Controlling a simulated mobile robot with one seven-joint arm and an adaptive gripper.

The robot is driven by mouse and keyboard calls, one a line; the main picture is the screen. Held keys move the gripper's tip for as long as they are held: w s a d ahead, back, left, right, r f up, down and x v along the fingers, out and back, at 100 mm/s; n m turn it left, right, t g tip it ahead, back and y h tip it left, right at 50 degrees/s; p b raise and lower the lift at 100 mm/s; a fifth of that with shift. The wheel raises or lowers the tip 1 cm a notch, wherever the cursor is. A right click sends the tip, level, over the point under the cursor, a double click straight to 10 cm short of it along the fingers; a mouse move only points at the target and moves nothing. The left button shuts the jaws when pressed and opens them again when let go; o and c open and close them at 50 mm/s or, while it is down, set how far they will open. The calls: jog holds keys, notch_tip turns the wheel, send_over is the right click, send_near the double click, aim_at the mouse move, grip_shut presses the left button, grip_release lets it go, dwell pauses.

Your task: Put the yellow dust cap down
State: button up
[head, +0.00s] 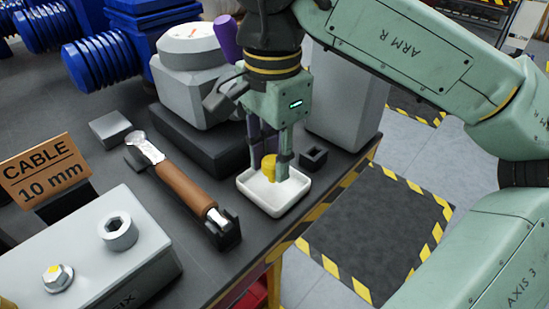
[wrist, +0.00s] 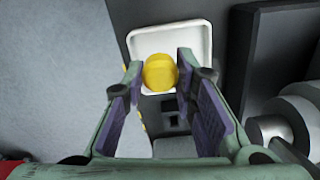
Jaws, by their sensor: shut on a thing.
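The yellow dust cap (head: 269,167) is between the fingertips of my gripper (head: 270,160), over the white tray (head: 283,207). In the wrist view the yellow cap (wrist: 160,72) sits between the two purple-padded fingers of my gripper (wrist: 160,75), with the white tray (wrist: 196,38) behind it. My gripper is shut on the cap and points down. The cap is at or just above the tray floor; I cannot tell whether it touches. The tray shows no other object in it.
A wrench-like tool with a brown handle (head: 182,188) lies left of the tray on a black holder. A small dark square socket (head: 313,157) stands right of the tray. A grey valve housing (head: 190,75) stands behind. The table's striped edge (head: 330,210) is close on the right.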

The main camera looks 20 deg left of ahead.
jog(key=shift+w+a, duration=0.2)
jog(key=shift+w, duration=0.3)
jog(key=f, duration=0.2)
jog(key=w+f, duration=0.1)
jog(key=shift+a+f+p, duration=0.15)
jog(key=shift+f+p, duration=0.2)
jog(key=shift+p, duration=0.05)
jog(key=shift+s+f, duration=0.1)
jog(key=shift+f, duration=0.15)
jog(key=o, duration=0.8)
jog(key=shift+o, duration=0.2)
jog(key=shift+r, duration=0.2)
notch_tip(320, 180, up, 12)
